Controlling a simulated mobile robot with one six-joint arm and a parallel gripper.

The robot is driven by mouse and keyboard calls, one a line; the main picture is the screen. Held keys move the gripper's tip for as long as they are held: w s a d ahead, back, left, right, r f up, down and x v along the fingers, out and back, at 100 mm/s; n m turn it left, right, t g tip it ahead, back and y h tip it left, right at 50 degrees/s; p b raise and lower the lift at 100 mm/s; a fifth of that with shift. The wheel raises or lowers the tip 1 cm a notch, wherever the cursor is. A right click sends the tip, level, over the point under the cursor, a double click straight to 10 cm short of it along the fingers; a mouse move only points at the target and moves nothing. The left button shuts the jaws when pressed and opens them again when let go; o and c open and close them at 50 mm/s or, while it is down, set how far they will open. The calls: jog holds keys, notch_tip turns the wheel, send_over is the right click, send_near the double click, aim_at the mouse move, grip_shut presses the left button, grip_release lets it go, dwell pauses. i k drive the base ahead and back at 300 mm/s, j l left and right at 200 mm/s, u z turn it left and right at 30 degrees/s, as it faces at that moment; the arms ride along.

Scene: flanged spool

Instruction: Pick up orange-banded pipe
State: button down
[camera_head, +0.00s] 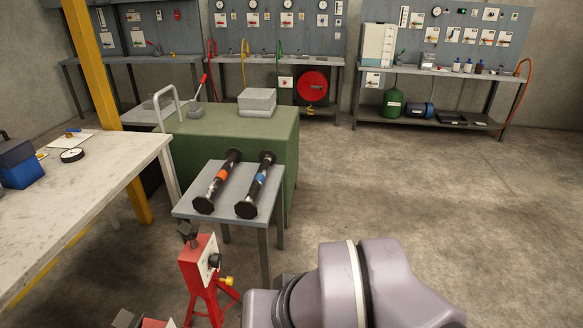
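The orange-banded pipe (217,182) is a dark flanged spool with an orange band around its middle. It lies on the left side of a small grey table (183,209), one flange towards me and the other away. A similar blue-banded pipe (256,187) lies to its right, roughly parallel and apart from it. Only a bulky grey-mauve part of my arm shows at the bottom right. My gripper is not clearly visible in this view, so its state does not show.
A red stand (199,265) stands in front of the small table. A long workbench (70,200) is at the left, with a yellow post (92,65) beside it. A green cabinet (230,130) stands right behind the small table. The floor at the right is clear.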

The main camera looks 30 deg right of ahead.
aim_at(204, 205)
jog(key=z, duration=0.15)
jog(key=i+l+u, duration=0.15)
jog(key=i+l, duration=0.15)
jog(key=i+l+u, duration=0.1)
jog(key=i+l, duration=0.3)
jog(key=i+l+u, duration=0.15)
jog(key=i+l, duration=0.25)
jog(key=i+l+u, duration=0.15)
jog(key=i+l, duration=0.3)
jog(key=i+l+u, duration=0.15)
jog(key=i+l, duration=0.2)
jog(key=l, duration=0.15)
jog(key=i+l+u, duration=0.1)
jog(key=i+l, duration=0.2)
jog(key=l, duration=0.2)
